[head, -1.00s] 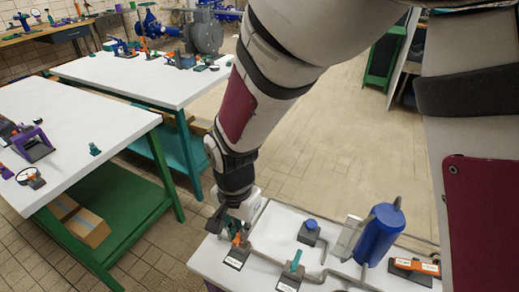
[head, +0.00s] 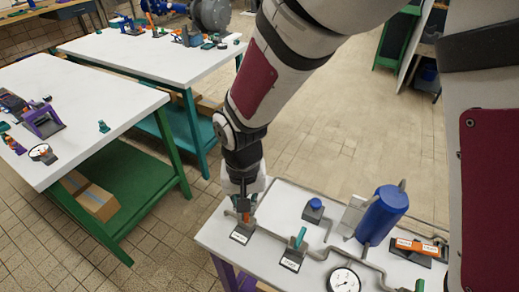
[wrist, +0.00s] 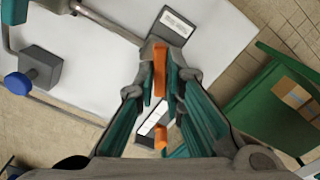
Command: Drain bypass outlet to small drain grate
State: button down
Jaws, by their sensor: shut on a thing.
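A valve with an orange lever (head: 246,217) stands on a dark labelled base (head: 242,234) at the near left corner of the white pipe table (head: 228,257). My gripper (head: 244,203) reaches down to this lever and is shut on it. In the wrist view the orange lever (wrist: 160,68) lies between the finger pads of my gripper (wrist: 160,95), and the fingers hide part of it. A second valve, with a teal lever (head: 301,238), stands to the right on its own labelled base. The label texts are too small to read. I cannot make out a drain grate.
Two other white tables (head: 75,105) (head: 150,65) are at left. The tiled floor (head: 325,130) behind is clear.

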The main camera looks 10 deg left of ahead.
jog(key=n, duration=0.6)
jog(key=shift+w+n, duration=0.1)
jog(key=shift+n, duration=0.2)
jog(key=n, duration=0.5)
jog(key=shift+p, duration=0.3)
jog(key=shift+n, duration=0.3)
jog(key=c, duration=1.7)
grip_release()
jog(key=shift+r, duration=0.15)
notch_tip(320, 180, up, 12)
jog(key=shift+f, duration=0.1)
